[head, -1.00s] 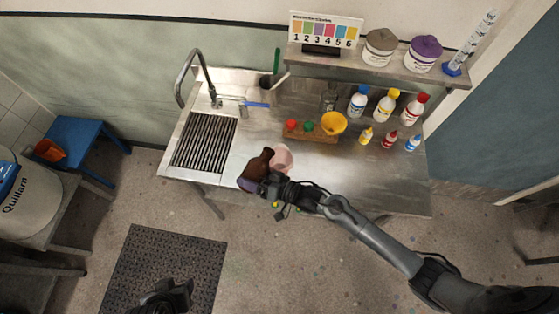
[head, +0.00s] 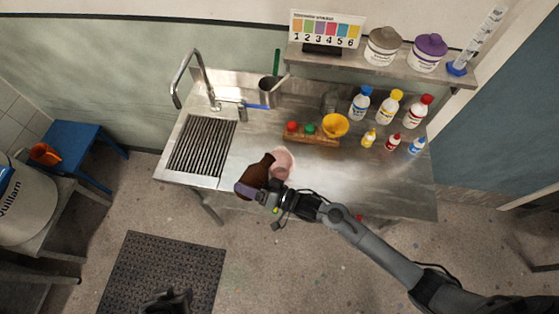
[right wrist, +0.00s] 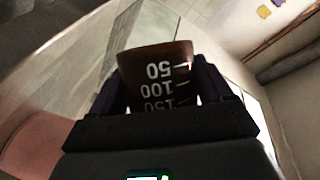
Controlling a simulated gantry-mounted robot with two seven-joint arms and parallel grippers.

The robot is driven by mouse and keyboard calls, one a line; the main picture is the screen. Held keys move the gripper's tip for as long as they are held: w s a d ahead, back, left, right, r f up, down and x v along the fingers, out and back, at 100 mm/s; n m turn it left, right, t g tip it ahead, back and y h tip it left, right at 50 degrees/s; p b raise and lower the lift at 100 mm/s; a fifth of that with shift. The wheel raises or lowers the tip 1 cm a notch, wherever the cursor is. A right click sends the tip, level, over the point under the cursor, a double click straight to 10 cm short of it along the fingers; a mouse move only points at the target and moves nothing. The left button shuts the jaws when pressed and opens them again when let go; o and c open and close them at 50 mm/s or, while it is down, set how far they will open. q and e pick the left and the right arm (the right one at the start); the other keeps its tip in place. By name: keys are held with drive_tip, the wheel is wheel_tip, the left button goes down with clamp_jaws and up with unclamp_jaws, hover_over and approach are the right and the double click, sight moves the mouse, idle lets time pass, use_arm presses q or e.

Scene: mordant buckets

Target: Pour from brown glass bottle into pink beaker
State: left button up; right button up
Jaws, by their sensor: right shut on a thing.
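The brown glass bottle (head: 254,174) is held in my right gripper (head: 263,194), above the front edge of the steel counter. It is tilted, with its neck up and to the right, towards the pink beaker (head: 284,161). The beaker stands on the counter just right of the bottle, its lower part partly behind my gripper. I cannot tell whether any liquid flows. In the right wrist view the bottle (right wrist: 155,72) shows white volume marks between the fingers, and a pink surface, likely the beaker (right wrist: 42,142), is at lower left. My left gripper (head: 168,301) is dark at the bottom edge; its jaws are unclear.
A wooden rack (head: 312,136) with red and green items and a yellow bowl (head: 335,125) stand behind the beaker. Several bottles stand at the counter's right back. The sink (head: 201,147) with its tap is left.

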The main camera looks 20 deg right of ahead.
drive_tip(key=shift+a+r+m+b, duration=0.1)
drive_tip(key=shift+a+m+b, duration=0.15)
drive_tip(key=shift+m+b, duration=0.2)
idle(0.5)
drive_tip(key=shift+b, duration=0.35)
drive_tip(key=shift+s+a+m+y+b, duration=0.1)
drive_tip(key=shift+a+m+y+b, duration=0.15)
drive_tip(key=shift+m+y+b, duration=0.15)
idle(0.5)
drive_tip(key=shift+m+t+b, duration=0.3)
drive_tip(key=shift+m+t, duration=0.05)
drive_tip(key=shift+t, duration=0.05)
drive_tip(key=shift+s+a+r+m, duration=0.1)
drive_tip(key=shift+a+r+m, duration=0.05)
drive_tip(key=shift+r+m, duration=0.2)
idle(0.6)
drive_tip(key=shift+r, duration=0.15)
drive_tip(key=shift+a+r, duration=0.1)
drive_tip(key=shift+t+b, duration=0.3)
drive_tip(key=shift+r+m, duration=0.15)
drive_tip(key=shift+m, duration=0.1)
